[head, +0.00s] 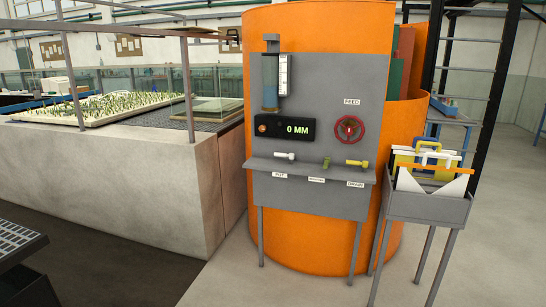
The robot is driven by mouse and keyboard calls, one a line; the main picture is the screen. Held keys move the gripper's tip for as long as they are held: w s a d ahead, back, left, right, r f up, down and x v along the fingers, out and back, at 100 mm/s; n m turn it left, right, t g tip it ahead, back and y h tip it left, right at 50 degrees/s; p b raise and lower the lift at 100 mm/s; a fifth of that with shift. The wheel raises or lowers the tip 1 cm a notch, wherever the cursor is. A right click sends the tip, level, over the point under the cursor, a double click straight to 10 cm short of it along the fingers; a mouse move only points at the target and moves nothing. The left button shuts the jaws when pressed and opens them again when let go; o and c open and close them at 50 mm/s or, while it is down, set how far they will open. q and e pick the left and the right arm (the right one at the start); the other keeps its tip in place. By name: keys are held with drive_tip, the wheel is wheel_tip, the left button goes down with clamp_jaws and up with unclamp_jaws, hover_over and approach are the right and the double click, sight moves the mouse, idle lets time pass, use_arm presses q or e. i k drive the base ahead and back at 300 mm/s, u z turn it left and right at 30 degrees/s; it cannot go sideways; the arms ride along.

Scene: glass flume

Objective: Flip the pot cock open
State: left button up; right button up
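A grey panel (332,90) with a narrow shelf (310,172) stands against an orange tank (385,30). Three small cocks sit along the shelf. The left one has a white handle (285,156) lying sideways, above a small label that seems to read POT. The middle one has an olive handle (326,163) that points roughly upright; its label is too small to read. The right one has a yellow handle (357,163) lying sideways above the label DRAIN. The handles are too small to tell whether each cock is open. Neither of my grippers is in view.
A red FEED handwheel (350,129), a display reading 0 MM (286,129) and a sight tube (270,82) are on the panel. A grey stand (428,208) with boards is at right. A pale wall (110,175) bounds the left. Floor in front is clear.

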sight(291, 156)
drive_tip(key=z, duration=0.15)
drive_tip(key=i, duration=0.9)
drive_tip(key=u, duration=0.1)
drive_tip(key=k, duration=0.65)
drive_tip(key=u, duration=0.7)
drive_tip(key=i, duration=1.15)
drive_tip(key=u, duration=0.85)
drive_tip(key=i, duration=1.2)
drive_tip(key=z, duration=0.8)
drive_tip(key=i, duration=0.85)
drive_tip(key=z, duration=0.85)
